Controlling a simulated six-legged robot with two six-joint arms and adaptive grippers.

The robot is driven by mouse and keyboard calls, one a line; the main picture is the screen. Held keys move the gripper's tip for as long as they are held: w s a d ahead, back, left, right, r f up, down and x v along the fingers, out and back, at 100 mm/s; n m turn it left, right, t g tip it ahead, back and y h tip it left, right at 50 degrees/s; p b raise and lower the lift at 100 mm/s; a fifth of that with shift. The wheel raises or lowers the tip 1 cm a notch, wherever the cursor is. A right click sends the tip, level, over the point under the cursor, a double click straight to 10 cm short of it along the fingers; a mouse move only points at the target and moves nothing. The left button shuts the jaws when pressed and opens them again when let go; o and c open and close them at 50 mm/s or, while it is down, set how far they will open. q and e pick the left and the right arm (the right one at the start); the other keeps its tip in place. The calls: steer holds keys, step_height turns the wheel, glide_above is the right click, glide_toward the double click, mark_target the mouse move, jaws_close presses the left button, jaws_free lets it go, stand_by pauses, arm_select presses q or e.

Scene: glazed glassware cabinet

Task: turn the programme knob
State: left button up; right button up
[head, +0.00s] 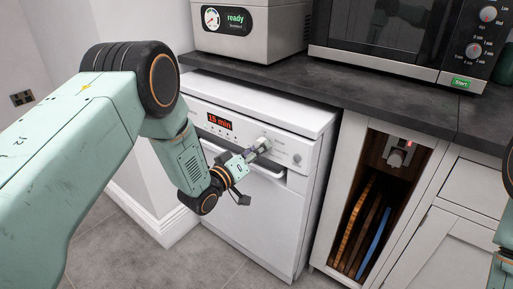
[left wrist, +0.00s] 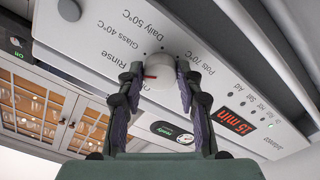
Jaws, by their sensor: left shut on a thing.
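The programme knob (head: 262,144) is a round pale knob on the white dishwasher's front panel (head: 285,146). In the left wrist view the knob (left wrist: 160,70) shows a red mark pointing to the picture's left, on the side of the "Rinse" label. "Glass 40°C", "Daily 50°C" and "Pots 70°C" are printed around it. My left gripper (head: 252,155) is at the knob; in the left wrist view its fingers (left wrist: 158,76) are shut on the knob from both sides. The red display (head: 220,122) reads "15 min". My right gripper is not in view.
The dishwasher's handle recess (head: 268,170) lies just below the panel. A dark worktop (head: 390,94) overhangs above, carrying a "ready" appliance (head: 248,30) and a microwave (head: 400,30). An open niche (head: 362,225) with upright boards is to the right. Floor at the front is clear.

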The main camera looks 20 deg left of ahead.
arm_select(q)
steer(key=n+p, duration=0.1)
steer(key=n, duration=1.1)
steer(key=shift+r+n+p, duration=0.2)
steer(key=shift+n+p, duration=0.1)
steer(key=shift+p, duration=0.1)
stand_by(0.3)
steer(key=o, duration=1.2)
steer(key=shift+s+f, duration=0.1)
steer(key=shift+s, duration=0.05)
steer(key=v, duration=1.1)
steer(key=shift+s+a, duration=0.15)
steer(key=shift+s, duration=0.25)
